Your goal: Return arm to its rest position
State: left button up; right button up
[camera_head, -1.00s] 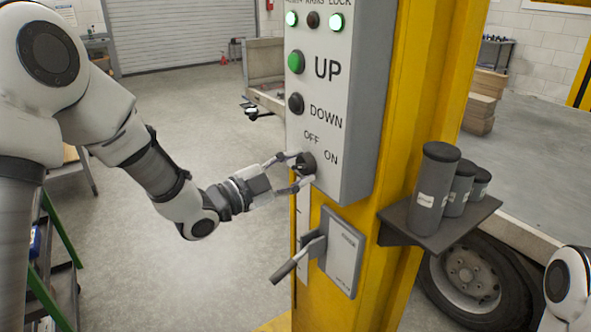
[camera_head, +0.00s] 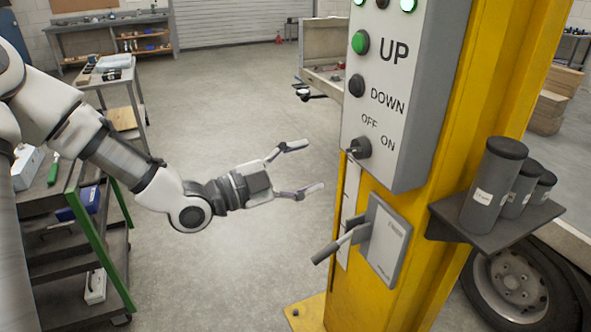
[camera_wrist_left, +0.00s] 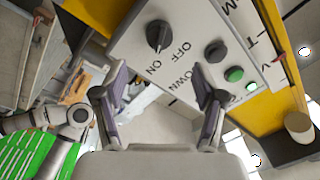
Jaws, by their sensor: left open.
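My left gripper (camera_head: 306,168) is open and empty in the head view, in the air left of the control panel (camera_head: 425,100). A visible gap lies between its fingertips and the dark OFF/ON knob (camera_head: 359,148). In the left wrist view the open fingers (camera_wrist_left: 164,88) frame nothing, and the knob (camera_wrist_left: 158,36) is beyond them on the panel face. My left arm (camera_head: 120,155) reaches in from the left, bent at the elbow. My right gripper is not in view.
The yellow post (camera_head: 390,285) carries the panel, a lever box (camera_head: 388,240) with its handle sticking left, and a shelf (camera_head: 470,225) with dark canisters. A tool cart (camera_head: 110,225) stands below my left arm. Grey floor (camera_head: 240,100) is open behind the gripper.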

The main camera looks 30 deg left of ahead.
pick_arm(q)
jog(key=shift+v, duration=1)
jog(key=shift+f, duration=0.1)
jog(key=s+d+f+n+g+y+p, duration=0.1)
jog(key=s+d+f+g+y, duration=0.2)
jog(key=f, duration=0.7)
jog(key=s+d+f+n+g+p, duration=0.1)
jog(key=s+f+g, duration=0.3)
jog(key=f, duration=0.7)
jog(key=s+d+f+n+g+y+p, duration=0.1)
jog(key=s+f+g+y, duration=0.2)
jog(key=f, duration=0.7)
jog(key=s+a+f+n+g+y, duration=0.2)
jog(key=s+f+n, duration=0.3)
jog(key=s+n, duration=0.2)
jog(key=s+a+f+n+g+y+p, duration=0.1)
jog(key=s+a+f+n+g+y, duration=0.2)
jog(key=s+f+n, duration=0.2)
jog(key=shift+s+n, duration=1.3)
jog(key=shift+s, duration=0.45)
